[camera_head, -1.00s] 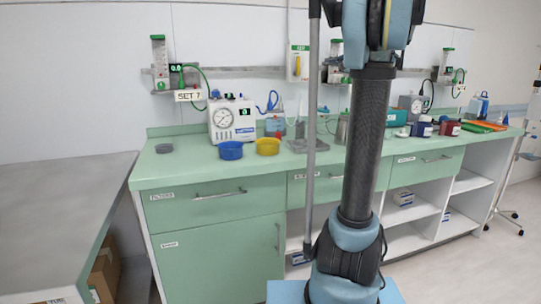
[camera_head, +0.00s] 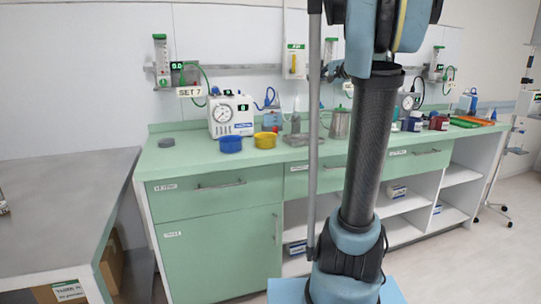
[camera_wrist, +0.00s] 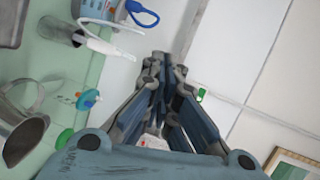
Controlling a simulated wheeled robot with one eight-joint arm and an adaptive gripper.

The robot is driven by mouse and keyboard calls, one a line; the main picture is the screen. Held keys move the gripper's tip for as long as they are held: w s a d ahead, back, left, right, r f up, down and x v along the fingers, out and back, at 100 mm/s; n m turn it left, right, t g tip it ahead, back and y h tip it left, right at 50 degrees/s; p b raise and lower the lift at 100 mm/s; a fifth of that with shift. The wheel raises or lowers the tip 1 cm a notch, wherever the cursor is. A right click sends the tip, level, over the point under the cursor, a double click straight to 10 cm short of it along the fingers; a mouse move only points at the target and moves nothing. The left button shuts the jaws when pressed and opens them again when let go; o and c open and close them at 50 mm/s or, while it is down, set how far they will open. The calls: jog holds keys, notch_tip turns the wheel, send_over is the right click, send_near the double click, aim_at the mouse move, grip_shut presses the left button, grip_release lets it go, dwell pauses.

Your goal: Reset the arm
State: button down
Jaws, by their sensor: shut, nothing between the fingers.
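My gripper (camera_wrist: 160,75) shows in the wrist view, its fingers shut together with nothing held between them. It is above the green counter, pointing toward the white wall panels, apart from the things around it. In the head view my arm rises in the right half of the picture and its upper part leaves the frame at the top.
The green counter (camera_head: 180,170) holds a white gauge device (camera_head: 232,117), a blue bowl (camera_head: 230,144), a yellow bowl (camera_head: 265,140) and a metal jug (camera_head: 340,123). The jug also shows in the wrist view (camera_wrist: 22,135). A grey table (camera_head: 60,200) stands at left.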

jog(key=s+a+f+n+g+h, duration=0.2)
jog(key=s+a+f+n+g, duration=0.15)
jog(key=s+f, duration=0.75)
jog(key=s+a+f+n+g+h, duration=0.1)
jog(key=s+a+f+n+g, duration=0.2)
jog(key=s+f, duration=0.85)
jog(key=s+d+f+n+g+h, duration=0.1)
jog(key=s+d+f+h, duration=0.2)
jog(key=s+f, duration=0.6)
jog(key=s+d+f+n+g+h, duration=0.1)
jog(key=s+d+f+g+h, duration=0.1)
jog(key=s+f, duration=0.7)
jog(key=shift+s+d+n+h, duration=0.35)
jog(key=shift+s+d+h, duration=0.15)
jog(key=shift+d+h, duration=0.5)
jog(key=shift+g, duration=0.25)
jog(key=shift+w+f, duration=0.2)
jog(key=shift+w, duration=0.25)
